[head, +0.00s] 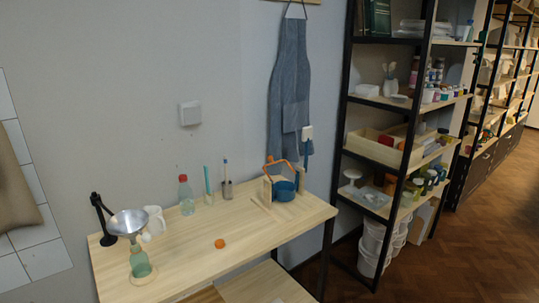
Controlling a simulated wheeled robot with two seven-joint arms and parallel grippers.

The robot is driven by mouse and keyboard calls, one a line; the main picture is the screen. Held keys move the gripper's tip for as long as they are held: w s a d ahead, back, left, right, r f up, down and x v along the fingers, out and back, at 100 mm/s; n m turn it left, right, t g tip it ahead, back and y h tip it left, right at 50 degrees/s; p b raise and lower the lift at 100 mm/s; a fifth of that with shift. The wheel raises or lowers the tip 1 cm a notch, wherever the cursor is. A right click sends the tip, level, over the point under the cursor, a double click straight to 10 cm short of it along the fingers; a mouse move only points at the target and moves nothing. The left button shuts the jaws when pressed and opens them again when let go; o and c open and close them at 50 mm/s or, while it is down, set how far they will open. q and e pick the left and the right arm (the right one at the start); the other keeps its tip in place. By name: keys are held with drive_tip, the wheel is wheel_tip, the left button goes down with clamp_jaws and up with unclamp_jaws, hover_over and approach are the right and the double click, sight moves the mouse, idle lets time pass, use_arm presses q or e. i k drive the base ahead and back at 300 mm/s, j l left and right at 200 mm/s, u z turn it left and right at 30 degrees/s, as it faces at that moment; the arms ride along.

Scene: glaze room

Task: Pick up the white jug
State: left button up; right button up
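The white jug (156,217) stands on the wooden table (190,255), toward its back left. It is just behind and to the right of a metal funnel (127,222), which hides part of its left side. Neither of my grippers is in the head view.
A green glass bottle (140,263) stands below the funnel. A black lamp-like stand (102,220) is at the left. A clear bottle with a red cap (186,195) stands right of the jug. An orange ball-like thing (220,243) and a blue pot (284,190) are further right.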

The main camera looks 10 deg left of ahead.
sight(156, 227)
drive_tip(key=u, duration=1.4)
